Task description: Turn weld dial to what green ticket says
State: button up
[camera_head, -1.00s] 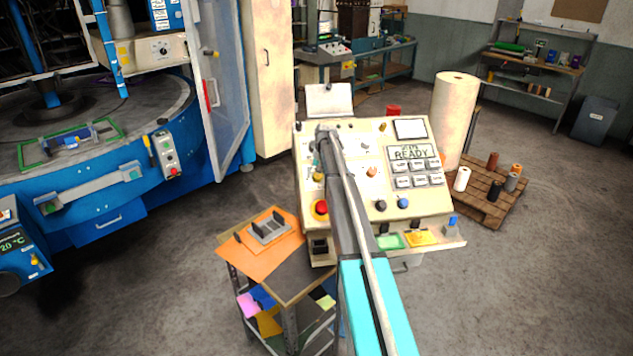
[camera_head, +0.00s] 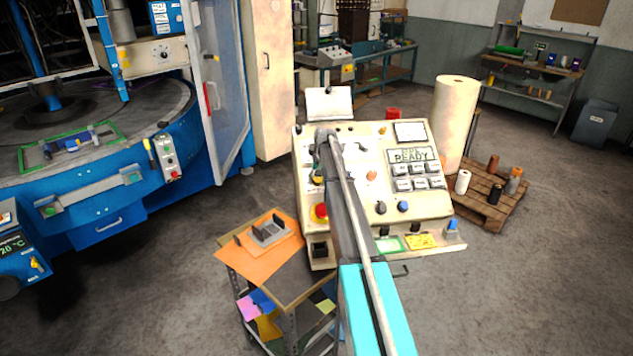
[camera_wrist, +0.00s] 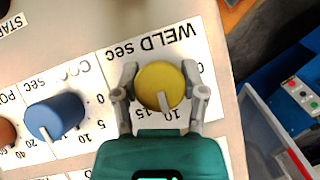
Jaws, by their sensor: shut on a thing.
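The weld dial (camera_wrist: 160,84) is a yellow knob under the upside-down label "WELD sec" in the wrist view. Its pale pointer aims down in the picture, between the printed 10 and 15, nearer the 10. My gripper (camera_wrist: 162,98) has one finger on each side of the knob and is shut on it. In the head view my arm covers much of the panel's left half, and the dial cannot be made out clearly. The green ticket (camera_head: 390,244) lies on the ledge at the panel's front. Its writing is too small to read.
A blue dial (camera_wrist: 55,115) sits beside the weld dial. The panel (camera_head: 440,205) also carries a red button (camera_head: 320,212) and several grey keys. A yellow ticket (camera_head: 421,241) lies right of the green one. A cart with an orange sheet (camera_head: 232,258) stands at front left.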

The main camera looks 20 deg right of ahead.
jog(key=shift+d+m, duration=0.1)
jog(key=shift+m, duration=0.3)
jog(key=m+t+y+b, duration=0.1)
jog(key=m, duration=0.2)
jog(key=shift+f+t+y, duration=0.1)
jog(key=shift+t+y, duration=0.2)
jog(key=shift+y, duration=0.1)
jog(key=shift+d+m+t+y+b, duration=0.1)
jog(key=shift+m+t+y+b, duration=0.7)
jog(key=shift+m, duration=1.1)
jog(key=shift+t, duration=0.3)
jog(key=o, duration=1.1)
jog(key=shift+d, duration=0.1)
jog(key=shift+o, duration=0.2)
jog(key=shift+a, duration=0.2)
